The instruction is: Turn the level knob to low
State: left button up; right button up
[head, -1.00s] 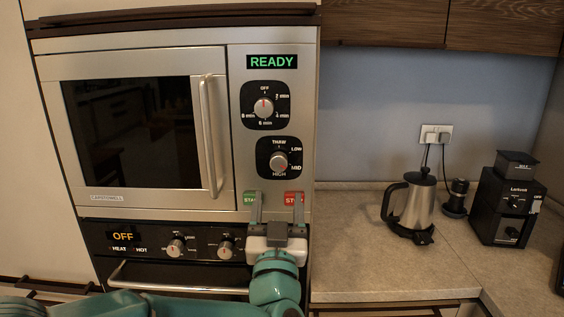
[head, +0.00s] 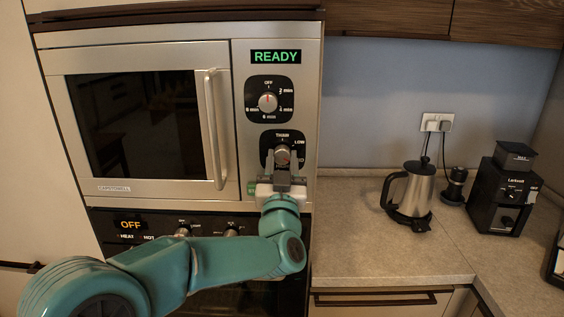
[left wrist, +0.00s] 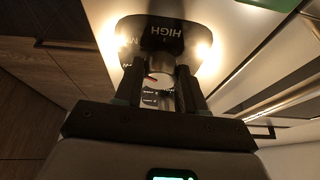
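The level knob (head: 282,153) is a round metal knob on a black dial plate on the microwave's right panel. THAW and LOW show on the plate; my gripper covers its lower part. My left gripper (head: 283,160) is in front of the dial, with one finger on each side of the knob. In the left wrist view the fingers (left wrist: 158,82) stand apart around the knob (left wrist: 157,92), and HIGH shows upside down on the plate (left wrist: 167,32). I cannot tell whether the fingers touch the knob. Its pointer direction is unclear. My right gripper is not in view.
The timer knob (head: 268,101) is just above, under a green READY display (head: 276,57). The microwave door handle (head: 214,130) is left of the panel. A kettle (head: 413,190) and coffee grinder (head: 503,190) stand on the counter (head: 370,245) at right.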

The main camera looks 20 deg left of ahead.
pick_arm(q)
jog(key=shift+f+n+y+b, duration=0.15)
jog(key=shift+n+y+b, duration=0.3)
jog(key=shift+b, duration=0.2)
jog(key=n+y+b, duration=0.1)
jog(key=n, duration=0.1)
jog(key=n+g+y+b, duration=0.1)
jog(key=n+b, duration=0.1)
jog(key=shift+d+n, duration=0.15)
jog(key=shift+n, duration=0.1)
jog(key=n+g+y+b, duration=0.1)
jog(key=n, duration=0.1)
jog(key=shift+n, duration=0.3)
jog(key=n, duration=0.1)
jog(key=n+g+y+b, duration=0.1)
jog(key=n, duration=0.1)
jog(key=shift+d+r+n, duration=0.15)
jog(key=shift+r+n, duration=0.05)
jog(key=shift+n, duration=0.1)
jog(key=shift+w+r+n+g+y, duration=0.15)
jog(key=shift+n+g, duration=0.3)
jog(key=shift+n, duration=0.55)
jog(key=shift+s+f+n+g+y, duration=0.15)
jog(key=shift+n+g, duration=0.3)
jog(key=shift+n, duration=0.55)
jog(key=shift+w+r+n, duration=0.1)
jog(key=shift+n, duration=0.3)
